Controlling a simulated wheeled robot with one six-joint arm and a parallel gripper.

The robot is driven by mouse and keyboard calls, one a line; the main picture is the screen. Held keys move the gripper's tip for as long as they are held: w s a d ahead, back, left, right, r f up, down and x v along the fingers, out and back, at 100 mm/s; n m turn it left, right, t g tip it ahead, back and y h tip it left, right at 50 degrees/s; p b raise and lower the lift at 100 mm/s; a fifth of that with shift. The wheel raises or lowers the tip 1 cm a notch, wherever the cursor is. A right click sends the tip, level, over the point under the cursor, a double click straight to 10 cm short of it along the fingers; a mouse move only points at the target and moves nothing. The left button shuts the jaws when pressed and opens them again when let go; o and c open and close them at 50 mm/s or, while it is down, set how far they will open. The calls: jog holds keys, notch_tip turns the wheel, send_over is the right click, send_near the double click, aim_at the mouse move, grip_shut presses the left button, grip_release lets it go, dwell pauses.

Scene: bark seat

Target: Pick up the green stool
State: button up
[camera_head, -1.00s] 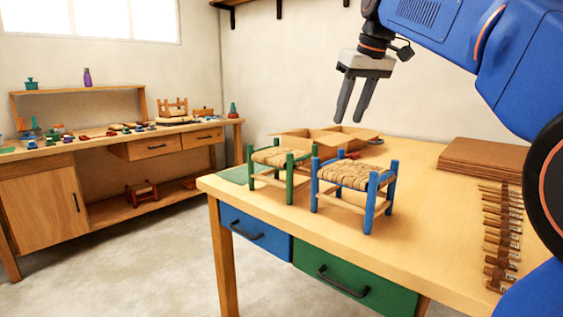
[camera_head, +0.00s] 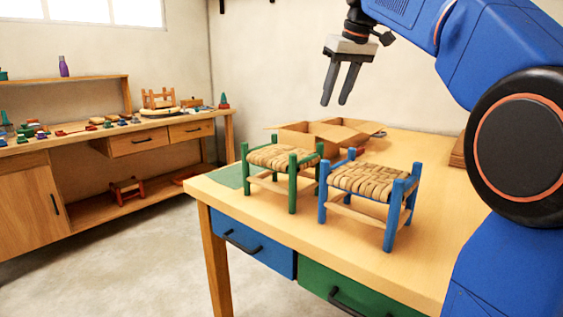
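The green stool (camera_head: 292,182) stands upright on the wooden table, with green legs and a woven straw seat. A similar blue stool (camera_head: 370,184) stands close beside it on the right, nearer the table's front edge. My gripper (camera_head: 340,98) hangs in the air above and behind the two stools, fingers pointing down. Its two fingers are apart with nothing between them. It touches neither stool.
The wooden table (camera_head: 290,237) has blue and green drawers in front. An open cardboard box (camera_head: 318,138) lies behind the stools. A green mat (camera_head: 231,175) lies at the left edge. A workbench (camera_head: 62,142) with small items stands at the far left.

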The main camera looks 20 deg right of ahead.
send_over(320, 143)
jog(key=s, duration=0.3)
notch_tip(320, 143, down, 8)
jog(key=shift+w+d+x, duration=0.1)
jog(key=shift+d+x, duration=0.05)
jog(key=shift+x, duration=0.8)
jog(key=shift+w+d+x, duration=0.1)
jog(key=shift+d+x, duration=0.05)
jog(key=shift+x, duration=0.75)
jog(key=shift+d+x, duration=0.15)
jog(key=shift+x, duration=0.8)
jog(key=shift+c, duration=0.6)
grip_shut()
jog(key=shift+r, duration=0.1)
